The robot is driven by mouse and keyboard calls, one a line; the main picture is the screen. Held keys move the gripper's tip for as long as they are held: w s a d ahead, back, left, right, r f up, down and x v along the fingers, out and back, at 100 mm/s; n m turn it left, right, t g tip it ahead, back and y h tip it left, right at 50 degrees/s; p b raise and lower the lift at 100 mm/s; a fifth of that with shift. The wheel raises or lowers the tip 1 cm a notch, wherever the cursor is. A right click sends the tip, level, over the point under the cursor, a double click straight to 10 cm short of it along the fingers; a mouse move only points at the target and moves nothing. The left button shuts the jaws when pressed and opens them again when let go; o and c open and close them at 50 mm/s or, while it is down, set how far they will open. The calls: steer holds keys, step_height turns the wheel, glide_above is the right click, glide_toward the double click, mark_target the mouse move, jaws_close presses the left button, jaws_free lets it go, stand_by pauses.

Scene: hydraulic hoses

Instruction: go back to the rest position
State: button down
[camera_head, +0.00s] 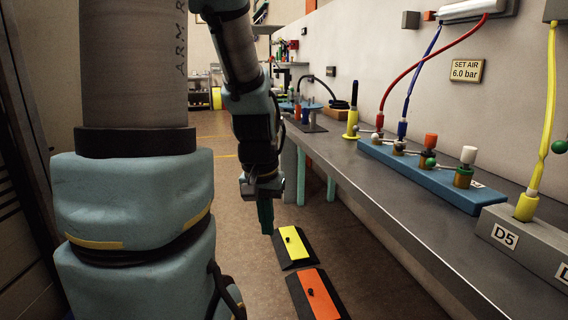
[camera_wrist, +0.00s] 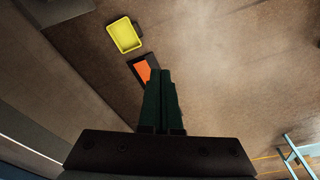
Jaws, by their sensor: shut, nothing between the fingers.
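My gripper (camera_head: 266,218) hangs from my arm in the aisle left of the workbench, pointing down above the floor. Its dark green fingers are shut and hold nothing. In the wrist view the fingers (camera_wrist: 164,85) are together, with bare floor and floor items beyond them. My gripper is apart from the bench (camera_head: 360,185) and touches nothing that I can see.
A yellow-topped block (camera_head: 296,250) and an orange-topped block (camera_head: 322,298) lie on the floor beside the bench. A yellow tray (camera_wrist: 125,36) shows in the wrist view. On the bench stand a blue manifold (camera_head: 420,178) with hoses and a grey D5 block (camera_head: 530,245).

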steer(key=s+a+r+n+p, duration=0.1)
steer(key=s+a+r+p, duration=0.1)
steer(key=r+p, duration=1)
steer(key=shift+s+a+n+p, duration=0.2)
steer(key=shift+a+n+p, duration=0.1)
steer(key=shift+a+p, duration=0.3)
